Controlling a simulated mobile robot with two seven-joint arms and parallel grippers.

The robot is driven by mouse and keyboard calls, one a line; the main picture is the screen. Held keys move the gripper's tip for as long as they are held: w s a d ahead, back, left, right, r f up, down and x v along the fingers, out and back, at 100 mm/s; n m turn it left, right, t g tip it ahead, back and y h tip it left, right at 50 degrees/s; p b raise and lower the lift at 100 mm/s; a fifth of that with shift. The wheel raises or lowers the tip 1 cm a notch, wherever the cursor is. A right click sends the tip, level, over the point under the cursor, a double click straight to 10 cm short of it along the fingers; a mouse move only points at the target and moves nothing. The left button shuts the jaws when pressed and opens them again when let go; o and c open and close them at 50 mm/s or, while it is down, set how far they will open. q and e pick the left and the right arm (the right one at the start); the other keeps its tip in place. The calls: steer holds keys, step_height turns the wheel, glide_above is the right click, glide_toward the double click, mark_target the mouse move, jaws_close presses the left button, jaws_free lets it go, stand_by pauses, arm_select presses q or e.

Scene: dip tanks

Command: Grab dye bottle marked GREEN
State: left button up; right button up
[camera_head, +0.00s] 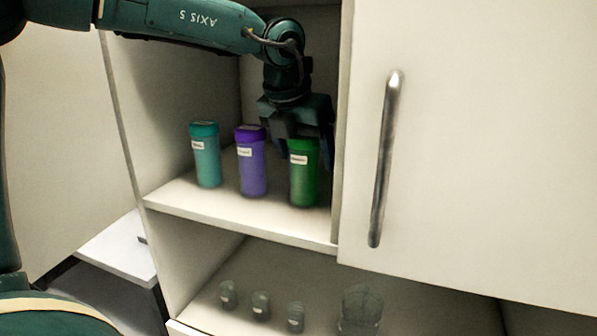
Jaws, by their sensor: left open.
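A green bottle (303,177) with a small white label stands upright on the cabinet shelf, at the right end of a row of three. The label's lettering is too small to read. My left gripper (301,150) is open and points down at the green bottle's top, with its fingers around or just behind the cap; I cannot tell whether they touch it. A purple bottle (252,168) stands left of the green one, and a teal bottle (206,161) stands left of that. My right gripper is not in view.
The shelf (225,205) has bare room along its front edge. A closed cabinet door with a metal handle (384,160) is close on the right. Several clear glasses (296,317) stand on the lower shelf. A white surface (118,250) is at the lower left.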

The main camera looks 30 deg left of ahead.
arm_select(q)
steer(key=shift+d+r, duration=0.1)
steer(key=shift+d, duration=0.1)
steer(key=shift+c, duration=1.1)
steer(key=c, duration=0.9)
steer(key=shift+c, duration=0.4)
steer(key=shift+a+r, duration=0.1)
steer(key=shift+r, duration=0.05)
